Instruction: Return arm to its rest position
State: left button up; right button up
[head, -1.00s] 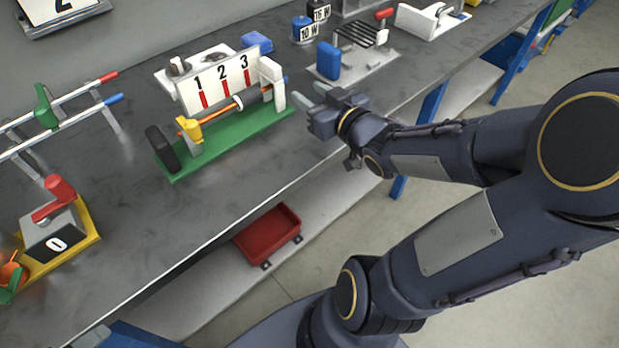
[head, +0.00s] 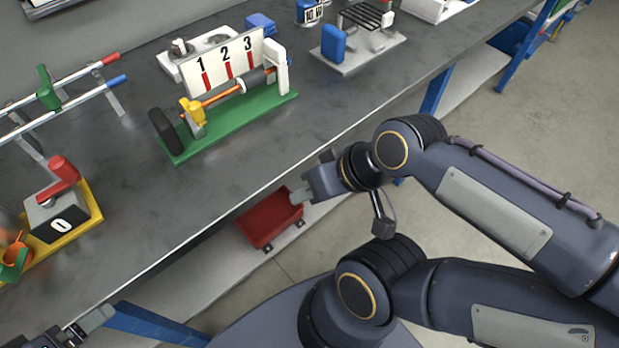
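My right gripper (head: 308,188) is in front of the workbench's front edge, below the tabletop level in the picture and overlapping the right side of the red bin. It is clear of the bench devices and holds nothing I can see. Its finger gap is hidden by the angle. My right arm is folded back at the right. My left gripper (head: 88,324) shows only partly at the bottom left corner, by the bench's front edge. Its finger opening cannot be made out.
The workbench (head: 120,228) holds a green-based device (head: 222,135) with a 1-2-3 panel (head: 222,70), a red-handled box (head: 58,217) marked 0, parallel rails (head: 70,92) and a blue block device (head: 334,44). A red bin (head: 262,222) sits on the lower shelf. Floor is free at right.

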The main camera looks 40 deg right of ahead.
notch_tip(320, 180, up, 15)
jog(key=p, duration=1.4)
jog(key=shift+f, duration=0.2)
